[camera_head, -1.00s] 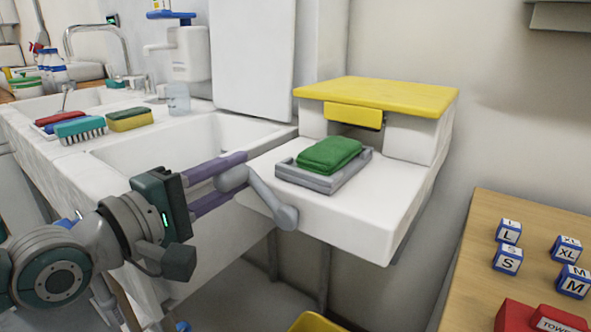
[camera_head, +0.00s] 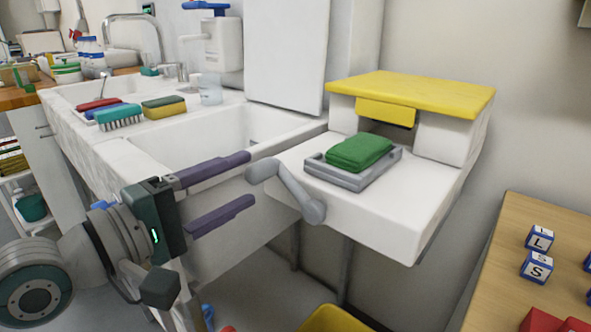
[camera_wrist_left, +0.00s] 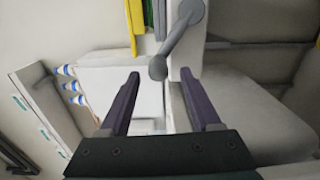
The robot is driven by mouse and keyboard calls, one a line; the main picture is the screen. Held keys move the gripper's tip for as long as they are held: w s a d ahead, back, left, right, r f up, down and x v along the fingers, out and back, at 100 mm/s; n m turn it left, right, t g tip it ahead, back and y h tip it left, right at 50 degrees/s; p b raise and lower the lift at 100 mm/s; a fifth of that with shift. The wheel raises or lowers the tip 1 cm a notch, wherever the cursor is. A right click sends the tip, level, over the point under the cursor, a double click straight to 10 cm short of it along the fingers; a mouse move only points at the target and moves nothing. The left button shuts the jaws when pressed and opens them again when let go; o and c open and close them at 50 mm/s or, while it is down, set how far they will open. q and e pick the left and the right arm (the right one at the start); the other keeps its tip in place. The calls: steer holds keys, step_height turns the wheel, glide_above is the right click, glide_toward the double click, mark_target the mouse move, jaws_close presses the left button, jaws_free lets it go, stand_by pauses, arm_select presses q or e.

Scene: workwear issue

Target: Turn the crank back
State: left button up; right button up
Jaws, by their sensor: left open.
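The grey crank (camera_head: 289,190) sits on the front of a white dispenser unit (camera_head: 388,215) with a yellow top. Its arm slopes down to the right, from a knob at upper left to a rounded end at lower right. It also shows in the left wrist view (camera_wrist_left: 178,38), beyond the fingers. My left gripper (camera_head: 250,178) is open and empty, its purple fingers to the left of the crank with a small gap. It also shows in the left wrist view (camera_wrist_left: 165,75). A folded green cloth (camera_head: 360,153) lies on the grey tray (camera_head: 347,180) of the unit. My right gripper is not in view.
A white sink (camera_head: 180,150) with brushes and a sponge (camera_head: 163,107) is behind my left arm. A wooden table (camera_head: 500,255) with lettered blocks (camera_head: 537,266) stands at right. A yellow bin (camera_head: 335,320) is on the floor below the unit.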

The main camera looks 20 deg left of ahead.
arm_select(q)
steer(key=v, duration=0.4)
steer(key=shift+s+a, duration=0.2)
steer(key=shift+s, duration=0.15)
